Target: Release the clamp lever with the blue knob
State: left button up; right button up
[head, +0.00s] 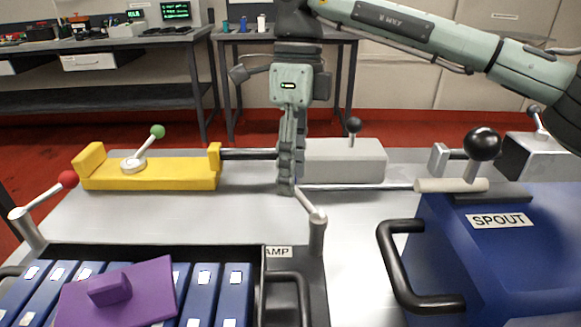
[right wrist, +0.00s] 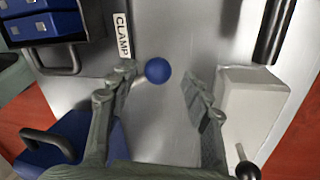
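The clamp lever (head: 310,203) rises from a metal post at the right corner of the battery tray (head: 290,285), leaning left. Its blue knob (right wrist: 157,70) shows in the right wrist view but is hidden behind my right gripper in the head view. My right gripper (head: 287,188) points down at the lever's top end. In the right wrist view its two fingers are spread, one on each side of the knob, with visible gaps. I cannot tell whether the fingertips reach down to the knob's height. The CLAMP label (right wrist: 123,37) lies beside the lever. My left gripper is not in view.
A red-knobbed lever (head: 68,180) stands at the tray's left. A yellow fixture (head: 150,175) with a green knob and a grey block (head: 345,160) with a black knob stand behind. A blue SPOUT box (head: 500,260) is at right. A purple handled piece (head: 130,300) lies on the blue batteries.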

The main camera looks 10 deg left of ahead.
notch_tip(320, 180, up, 12)
jog(key=w, duration=0.2)
jog(key=shift+w, duration=0.15)
jog(key=shift+f, duration=0.15)
